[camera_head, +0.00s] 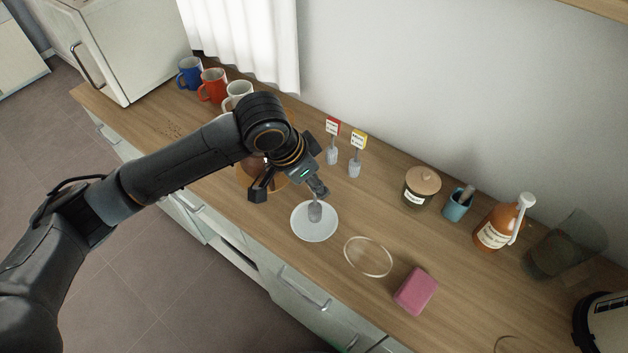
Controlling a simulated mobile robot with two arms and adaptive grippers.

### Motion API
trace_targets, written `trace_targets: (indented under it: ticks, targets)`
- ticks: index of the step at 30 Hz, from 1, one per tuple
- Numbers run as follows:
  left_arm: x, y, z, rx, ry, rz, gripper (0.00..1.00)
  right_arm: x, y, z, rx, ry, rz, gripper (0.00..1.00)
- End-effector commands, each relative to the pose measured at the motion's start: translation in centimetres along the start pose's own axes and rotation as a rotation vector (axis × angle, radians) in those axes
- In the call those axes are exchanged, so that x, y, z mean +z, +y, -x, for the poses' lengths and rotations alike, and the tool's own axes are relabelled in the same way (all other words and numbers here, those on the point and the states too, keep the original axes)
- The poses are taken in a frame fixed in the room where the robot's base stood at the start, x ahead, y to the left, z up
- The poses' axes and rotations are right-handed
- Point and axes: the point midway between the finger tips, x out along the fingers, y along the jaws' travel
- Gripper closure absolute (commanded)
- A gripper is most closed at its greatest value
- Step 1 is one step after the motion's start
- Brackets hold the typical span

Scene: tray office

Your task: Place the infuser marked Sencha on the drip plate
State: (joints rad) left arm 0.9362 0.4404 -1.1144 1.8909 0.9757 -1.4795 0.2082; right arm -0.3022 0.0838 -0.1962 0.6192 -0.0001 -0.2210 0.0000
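A grey mesh infuser (315,212) is at the white round plate (313,232), over or on its upper middle; its label is hidden, so I cannot read its name. My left gripper (290,193) is just above and left of that plate, with its fingers apart. Its right finger is at the infuser's top; contact is unclear. Two more infusers stand on the counter behind, one with a red-edged tag (332,127) and one with a yellow-edged tag (358,139). Their writing is too small to read. My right gripper is not in view.
A clear round disc (368,257) and pink sponge (416,291) lie right of the plate. A lidded jar (420,188), blue cup (457,205) and orange pump bottle (503,224) stand along the wall. Mugs (213,86) stand behind my arm, which partly hides a brown vessel.

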Motion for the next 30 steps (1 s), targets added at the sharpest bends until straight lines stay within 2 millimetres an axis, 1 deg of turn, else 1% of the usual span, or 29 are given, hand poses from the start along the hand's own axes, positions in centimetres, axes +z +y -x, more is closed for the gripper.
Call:
trace_targets:
  ticks: [1,5,9,15,16,17,18,19,27,30]
  targets:
    - [0.3,0.0,-0.3,0.001,-0.003,0.003,1.0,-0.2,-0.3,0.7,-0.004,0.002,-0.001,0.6]
    - [0.6,0.0,-1.3,-0.001,0.001,0.001,1.0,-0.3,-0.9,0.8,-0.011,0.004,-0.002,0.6]
    - [0.6,0.0,-1.4,-0.001,0.001,0.001,1.0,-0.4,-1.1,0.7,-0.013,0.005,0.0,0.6]
    - [0.8,0.0,-1.6,0.0,0.0,0.002,1.0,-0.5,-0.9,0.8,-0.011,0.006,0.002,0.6]
    - [0.7,0.0,-1.6,0.0,0.0,0.001,0.61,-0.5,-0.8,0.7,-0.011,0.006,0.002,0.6]
    - [0.7,0.0,-1.6,-0.001,0.001,0.001,0.55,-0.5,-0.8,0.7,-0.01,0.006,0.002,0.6]
    - [0.7,0.0,-1.6,-0.001,0.001,0.001,0.47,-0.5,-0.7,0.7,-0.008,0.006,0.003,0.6]
    - [0.7,0.0,-1.6,-0.001,0.001,0.001,0.44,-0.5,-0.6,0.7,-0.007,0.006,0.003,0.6]
    - [0.7,0.0,-1.5,-0.001,0.001,0.001,0.44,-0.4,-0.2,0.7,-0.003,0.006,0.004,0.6]
    - [0.6,-0.1,-1.1,-0.002,0.003,0.0,0.44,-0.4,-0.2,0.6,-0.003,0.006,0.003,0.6]
